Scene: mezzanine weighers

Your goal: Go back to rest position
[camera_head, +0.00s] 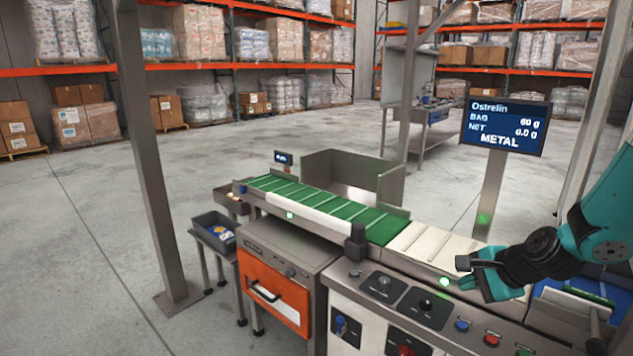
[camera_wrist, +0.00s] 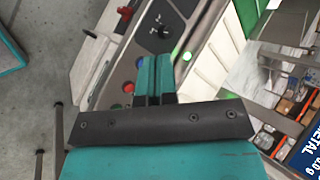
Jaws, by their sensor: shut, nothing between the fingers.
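My gripper (camera_head: 472,272) is at the right of the head view, at the end of my teal and black arm. It hovers over the near right part of the conveyor machine, by the white belt section (camera_head: 432,243). In the wrist view my gripper (camera_wrist: 153,62) has its two teal fingers side by side, shut and empty. The control panel (camera_wrist: 150,45) with its black knob and coloured buttons lies beyond the fingertips. Whether the fingers touch anything below cannot be told.
A green belt (camera_head: 330,208) runs to the far left. A display (camera_head: 505,125) reading METAL stands on a post behind my gripper. An orange-fronted cabinet (camera_head: 272,292), a dark bin (camera_head: 214,228) and a steel post (camera_head: 145,150) stand left. Open floor lies behind.

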